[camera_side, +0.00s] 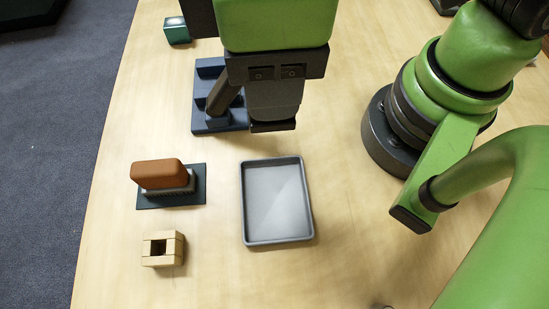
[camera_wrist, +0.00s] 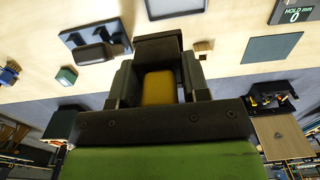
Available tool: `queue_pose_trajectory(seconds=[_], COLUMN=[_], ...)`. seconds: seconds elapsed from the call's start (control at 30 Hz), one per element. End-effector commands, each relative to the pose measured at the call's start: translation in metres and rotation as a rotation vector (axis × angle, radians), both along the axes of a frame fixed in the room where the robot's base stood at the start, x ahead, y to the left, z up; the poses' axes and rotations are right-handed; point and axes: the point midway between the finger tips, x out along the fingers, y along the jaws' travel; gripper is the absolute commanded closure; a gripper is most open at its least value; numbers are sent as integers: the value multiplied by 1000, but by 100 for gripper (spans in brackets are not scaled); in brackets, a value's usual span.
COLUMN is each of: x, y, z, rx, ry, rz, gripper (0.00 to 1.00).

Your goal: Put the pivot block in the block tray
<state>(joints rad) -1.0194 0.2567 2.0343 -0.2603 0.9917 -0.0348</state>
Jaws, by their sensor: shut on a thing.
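My gripper (camera_side: 272,122) hangs above the table, over the space between the blue fixture and the block tray. In the wrist view my gripper (camera_wrist: 158,68) is shut on a yellow block (camera_wrist: 158,90), which I take to be the pivot block. The side view does not show this block clearly; the finger hides it. The block tray (camera_side: 243,205) is a shallow grey tray, empty, below and toward the front of the gripper. In the wrist view a pale grey tray edge (camera_wrist: 176,8) shows at the top.
A blue fixture (camera_side: 208,126) with a dark bar stands behind left of the gripper. A wooden frame (camera_side: 163,249) and a green block (camera_side: 176,30) lie nearby. Table right of the tray is clear.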

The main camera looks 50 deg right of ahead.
Motion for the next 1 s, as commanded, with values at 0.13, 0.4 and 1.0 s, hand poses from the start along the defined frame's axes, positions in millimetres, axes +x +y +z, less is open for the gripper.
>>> queue_pose_trajectory(seconds=[0.13, 0.4, 1.0], x=[-1, -1, 0], y=[-1, -1, -1], z=[-23, -70, -150], rx=[-6, -8, -5], ry=[4, 5, 2], rz=[-1, -2, -3], gripper=[83, 83, 83])
